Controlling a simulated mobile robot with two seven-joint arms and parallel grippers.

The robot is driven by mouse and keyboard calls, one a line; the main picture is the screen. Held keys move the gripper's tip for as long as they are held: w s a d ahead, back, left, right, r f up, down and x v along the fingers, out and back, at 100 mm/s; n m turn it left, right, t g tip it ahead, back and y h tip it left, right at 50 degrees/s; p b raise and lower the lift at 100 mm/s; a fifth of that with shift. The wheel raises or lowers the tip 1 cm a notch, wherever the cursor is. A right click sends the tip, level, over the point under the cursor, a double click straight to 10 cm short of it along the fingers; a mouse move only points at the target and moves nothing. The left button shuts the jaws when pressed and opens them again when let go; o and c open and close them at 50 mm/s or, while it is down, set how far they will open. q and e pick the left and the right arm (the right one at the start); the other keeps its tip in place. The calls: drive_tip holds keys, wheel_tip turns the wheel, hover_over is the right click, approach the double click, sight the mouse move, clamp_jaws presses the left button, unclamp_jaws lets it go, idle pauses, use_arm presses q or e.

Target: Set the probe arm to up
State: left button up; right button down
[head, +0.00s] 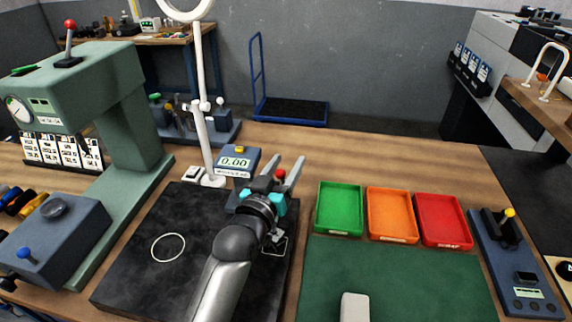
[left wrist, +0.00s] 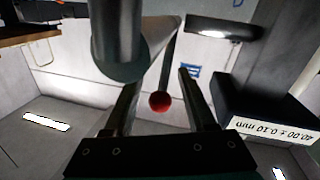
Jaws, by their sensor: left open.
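A small gauge with a 0.00 readout (head: 234,163) and a yellow knob stands at the back of the black plate (head: 130,270). A red ball (head: 280,174) shows at my left gripper (head: 284,166), beside the gauge. In the left wrist view the red ball (left wrist: 160,101) lies between the two fingers of my left gripper (left wrist: 158,78), at the end of a thin dark rod (left wrist: 171,62). The fingers are open, with gaps on both sides of the ball. My left forearm and wrist hide part of the gauge and plate, so the probe arm's setting cannot be told. My right gripper is not seen.
Green (head: 339,233), orange (head: 391,238) and red (head: 444,244) trays sit to the right, above a green mat (head: 390,275). A green press (head: 125,130) stands left. In the wrist view a grey cylinder (left wrist: 118,50) is close.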

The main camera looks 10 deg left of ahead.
use_arm(q)
clamp_jaws()
idle(0.5)
idle(1.0)
